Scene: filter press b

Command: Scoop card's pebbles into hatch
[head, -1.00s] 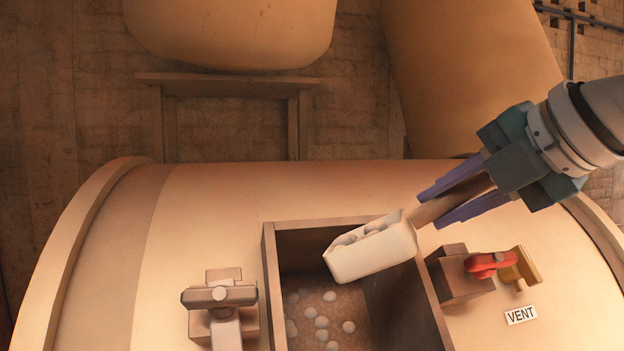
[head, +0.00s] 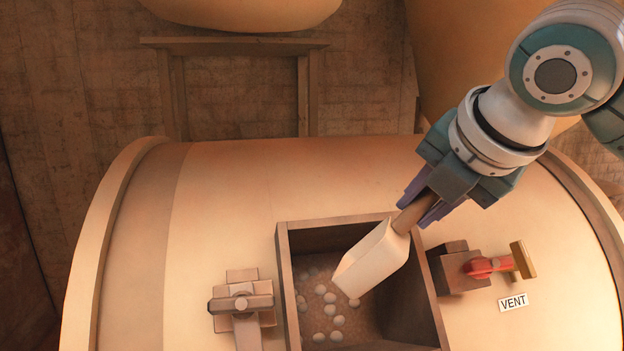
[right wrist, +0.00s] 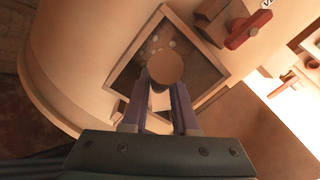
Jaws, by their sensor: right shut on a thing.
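My right gripper (head: 418,208) is shut on the brown handle of a white scoop (head: 374,262). The scoop is tilted steeply, its mouth pointing down and left inside the open hatch (head: 284,285) on top of the tank. No pebbles show in the scoop from here. Several pale pebbles (head: 337,321) lie on the hatch's brown floor, left of and below the scoop's mouth. In the right wrist view the round handle end (right wrist: 165,68) sits between my fingers and hides much of the scoop; the hatch (right wrist: 124,75) is behind it. No card is recognisable. My left gripper is out of view.
A clamp-like fitting (head: 242,302) stands left of the hatch. A block with a red handle (head: 487,266) and a VENT label (head: 513,302) are close on its right. The tank top (head: 225,190) behind the hatch is clear.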

